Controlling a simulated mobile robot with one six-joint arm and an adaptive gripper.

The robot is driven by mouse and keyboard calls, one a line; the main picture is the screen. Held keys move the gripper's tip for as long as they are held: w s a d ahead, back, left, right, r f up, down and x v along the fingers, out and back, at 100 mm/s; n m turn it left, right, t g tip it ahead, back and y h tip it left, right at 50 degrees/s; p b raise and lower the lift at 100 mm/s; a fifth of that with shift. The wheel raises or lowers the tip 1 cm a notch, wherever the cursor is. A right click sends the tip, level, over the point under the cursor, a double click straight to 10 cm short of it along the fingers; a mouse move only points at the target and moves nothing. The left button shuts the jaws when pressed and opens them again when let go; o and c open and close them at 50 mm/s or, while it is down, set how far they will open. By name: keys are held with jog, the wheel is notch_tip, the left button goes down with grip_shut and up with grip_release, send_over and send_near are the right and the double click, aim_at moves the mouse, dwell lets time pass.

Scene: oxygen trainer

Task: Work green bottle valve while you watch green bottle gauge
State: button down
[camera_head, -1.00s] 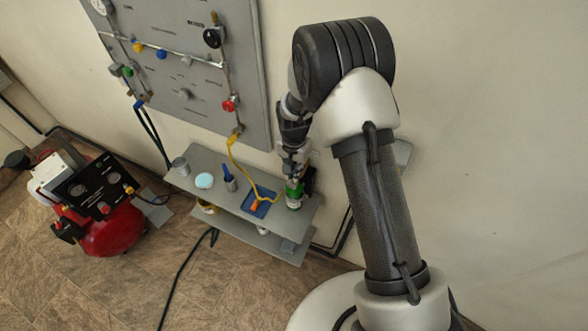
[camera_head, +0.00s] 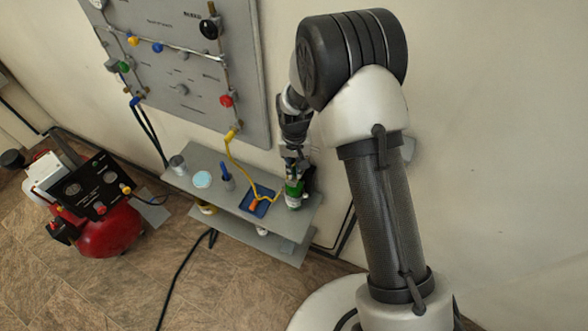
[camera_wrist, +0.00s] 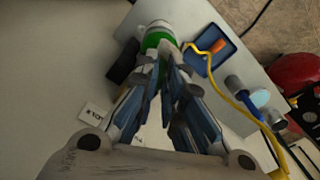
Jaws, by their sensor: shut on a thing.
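The green bottle (camera_head: 294,200), green above with a white lower part, stands upright at the right end of the grey shelf. It also shows in the wrist view (camera_wrist: 158,38), just beyond the fingertips. My gripper (camera_head: 294,178) comes down on the bottle's top from above. In the wrist view my gripper (camera_wrist: 163,66) has its fingertips together at the top of the bottle, shut on the valve there. The fingers hide the valve itself. The gauge face cannot be made out; a dark block beside the bottle (camera_wrist: 123,62) is too unclear to name.
A blue tray (camera_head: 248,203) with an orange piece and yellow hose lies left of the bottle. A cup with a blue item (camera_head: 227,180) and a pale blue disc (camera_head: 202,180) sit farther left. The grey panel (camera_head: 180,105) stands behind; a red compressor (camera_head: 108,232) is at left.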

aim_at(295, 171)
jog(key=n+b, duration=0.1)
jog(key=n, duration=0.3)
jog(key=shift+d+n+b, duration=0.1)
jog(key=shift+n+b, duration=0.25)
jog(key=shift+n, duration=0.05)
dwell(0.4)
jog(key=c, duration=1.7)
grip_release()
jog(key=shift+r, duration=0.15)
notch_tip(295, 171, up, 12)
